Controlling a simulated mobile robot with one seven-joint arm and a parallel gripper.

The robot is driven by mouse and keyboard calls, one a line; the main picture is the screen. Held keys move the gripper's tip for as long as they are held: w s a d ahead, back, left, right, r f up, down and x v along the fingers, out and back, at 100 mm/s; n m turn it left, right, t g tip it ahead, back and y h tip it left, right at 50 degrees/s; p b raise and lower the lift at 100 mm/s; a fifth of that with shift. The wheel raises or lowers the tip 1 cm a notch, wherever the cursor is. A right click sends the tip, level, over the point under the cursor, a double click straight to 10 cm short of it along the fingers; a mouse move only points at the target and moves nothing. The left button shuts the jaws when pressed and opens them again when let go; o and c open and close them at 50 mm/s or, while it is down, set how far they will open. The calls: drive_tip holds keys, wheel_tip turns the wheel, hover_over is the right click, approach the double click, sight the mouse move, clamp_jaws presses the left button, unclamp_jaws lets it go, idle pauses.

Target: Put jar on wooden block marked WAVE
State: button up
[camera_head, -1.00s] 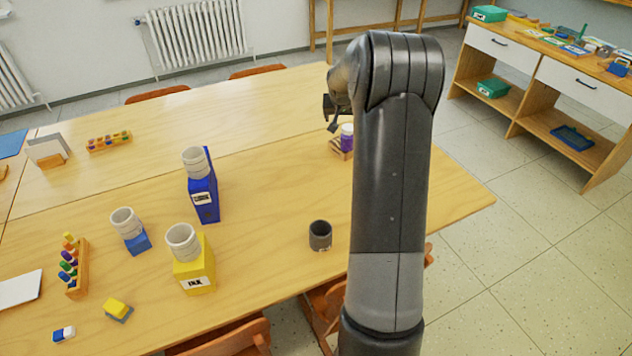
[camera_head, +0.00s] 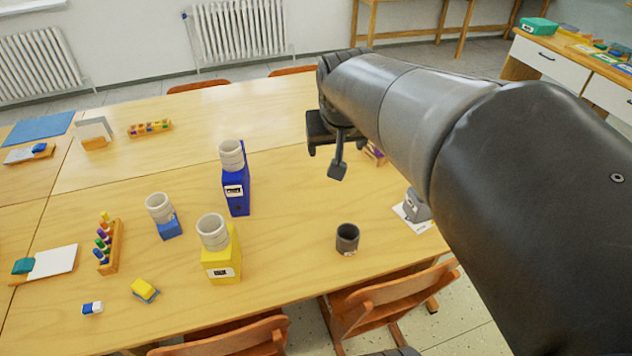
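Several jar-like cups are in view, and I cannot tell which is the task's jar. A dark grey jar (camera_head: 347,239) stands upright on the bare table near its front edge. Pale ribbed jars stand on a tall blue block (camera_head: 237,196), a low blue block (camera_head: 170,228) and a yellow block (camera_head: 222,262). The blue and yellow blocks' labels are too small to read now, and no WAVE marking is legible. My gripper (camera_head: 337,172) hangs above the table, behind the dark jar and right of the tall blue block. Its fingers are partly hidden, so its opening is unclear.
A peg rack (camera_head: 111,247), a yellow sponge-like piece (camera_head: 144,289) and an eraser (camera_head: 92,308) lie front left. A grey object on a white card (camera_head: 411,221) sits right of the dark jar. Chairs (camera_head: 391,298) line the front edge. The table's middle is mostly clear.

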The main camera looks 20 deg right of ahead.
drive_tip(key=s+a+f+n, duration=0.1)
drive_tip(key=s+a, duration=0.2)
drive_tip(key=s, duration=0.4)
drive_tip(key=s+a+f+n+y, duration=0.1)
drive_tip(key=s+a+f, duration=0.1)
drive_tip(key=s, duration=0.5)
drive_tip(key=shift+s+a+y, duration=0.15)
drive_tip(key=shift+a+y, duration=0.15)
drive_tip(key=shift+a, duration=0.1)
drive_tip(key=shift+r, duration=0.1)
